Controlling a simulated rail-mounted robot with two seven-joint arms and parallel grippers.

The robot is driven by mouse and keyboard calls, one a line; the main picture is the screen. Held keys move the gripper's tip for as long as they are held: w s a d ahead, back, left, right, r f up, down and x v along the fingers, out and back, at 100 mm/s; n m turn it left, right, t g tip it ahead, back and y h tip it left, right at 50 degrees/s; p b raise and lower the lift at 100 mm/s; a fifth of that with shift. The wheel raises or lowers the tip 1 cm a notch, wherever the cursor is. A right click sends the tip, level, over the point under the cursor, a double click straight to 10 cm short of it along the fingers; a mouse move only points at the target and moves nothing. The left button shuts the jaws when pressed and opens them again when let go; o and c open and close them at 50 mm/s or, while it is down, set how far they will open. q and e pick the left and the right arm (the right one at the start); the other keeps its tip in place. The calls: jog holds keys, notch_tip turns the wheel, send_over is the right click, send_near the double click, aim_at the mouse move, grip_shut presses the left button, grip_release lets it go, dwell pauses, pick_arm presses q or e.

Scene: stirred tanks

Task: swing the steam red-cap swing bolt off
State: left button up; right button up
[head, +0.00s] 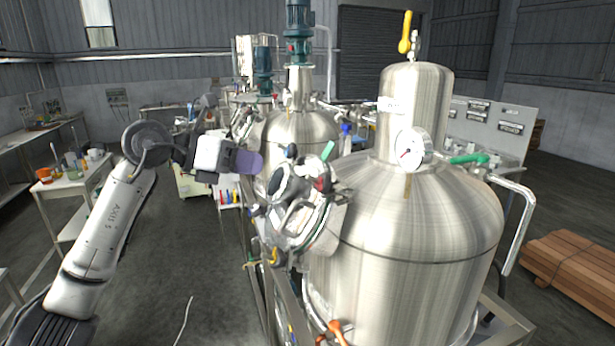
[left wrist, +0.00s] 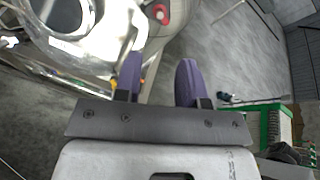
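The red-cap swing bolt (head: 322,184) sits on the right rim of the round manway (head: 300,212) on the near steel tank. A red cap also shows at the top of the left wrist view (left wrist: 178,12), ahead of the fingers and apart from them. The manway's shiny lid and clear window (left wrist: 68,14) fill the upper left of that view. My left gripper (head: 250,162) is up and left of the manway in the head view. Its purple fingers are apart in the left wrist view (left wrist: 158,78), with nothing between them. My right gripper is not in view.
The near tank (head: 405,250) carries a gauge (head: 411,148), a yellow-handled valve (head: 406,38) and a green-handled valve (head: 469,159). Black-capped bolts (head: 291,150) crowd the manway. A second tank (head: 290,130) stands behind. Open floor lies left of the tanks.

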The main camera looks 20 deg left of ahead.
aim_at(307, 177)
pick_arm(q)
jog(key=p+x, duration=0.3)
jog(key=x, duration=0.9)
jog(key=shift+w+d+f, duration=0.3)
jog(key=shift+w+d, duration=0.1)
jog(key=shift+d, duration=0.05)
jog(key=shift+c, duration=0.2)
grip_shut()
